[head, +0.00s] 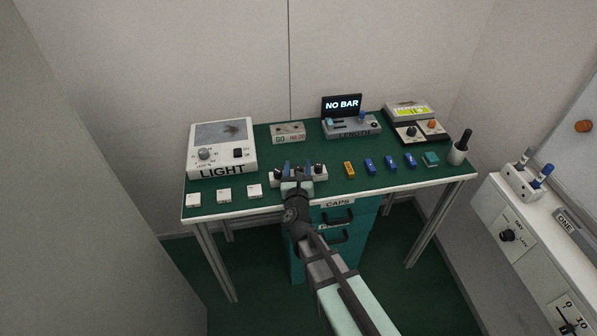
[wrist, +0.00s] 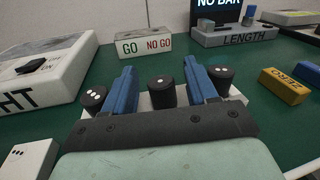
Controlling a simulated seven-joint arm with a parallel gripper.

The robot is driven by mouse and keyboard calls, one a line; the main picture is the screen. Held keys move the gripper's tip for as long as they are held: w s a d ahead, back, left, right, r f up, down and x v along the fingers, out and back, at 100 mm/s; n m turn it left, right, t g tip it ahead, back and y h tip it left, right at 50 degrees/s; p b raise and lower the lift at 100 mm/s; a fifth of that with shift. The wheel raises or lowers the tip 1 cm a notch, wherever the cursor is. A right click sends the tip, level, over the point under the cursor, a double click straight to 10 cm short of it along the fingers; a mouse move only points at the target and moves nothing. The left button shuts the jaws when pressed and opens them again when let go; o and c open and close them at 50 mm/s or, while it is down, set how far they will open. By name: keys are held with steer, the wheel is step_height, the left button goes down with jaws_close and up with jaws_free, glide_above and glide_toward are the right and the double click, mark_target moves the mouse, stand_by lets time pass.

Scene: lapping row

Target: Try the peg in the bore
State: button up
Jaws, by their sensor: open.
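My gripper (head: 298,165) is open over the near middle of the green bench; its blue fingers also show in the wrist view (wrist: 160,72). A white block (head: 321,177) below it holds three black round knobs with white dots on top. The middle knob (wrist: 161,92) stands between the open fingers, with gaps at its sides. The left knob (wrist: 95,98) and right knob (wrist: 220,75) stand outside the fingers. Whether these knobs top pegs is hidden. A grey block marked GO and NO GO (head: 287,134) stands behind, with two dark spots on top, possibly bores.
The LIGHT box (head: 222,165) stands left, with white blocks (head: 224,196) in front. The LENGTH gauge (head: 351,127) and its NO BAR screen (head: 342,106) stand at the back. A dark cup (head: 457,153) stands at the right edge.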

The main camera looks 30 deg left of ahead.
mark_target(298, 168)
steer(key=c, duration=1)
step_height(298, 168, up, 10)
steer(key=shift+d+f, duration=0.1)
steer(key=shift+f, duration=0.05)
steer(key=shift+m+t, duration=0.5)
steer(key=shift+m, duration=0.2)
steer(key=x, duration=0.7)
steer(key=a+x, duration=0.1)
steer(key=x, duration=0.6)
steer(key=s+x, duration=0.1)
steer(key=x, duration=0.6)
steer(key=shift+w+a, duration=0.15)
steer(key=shift+a, duration=0.2)
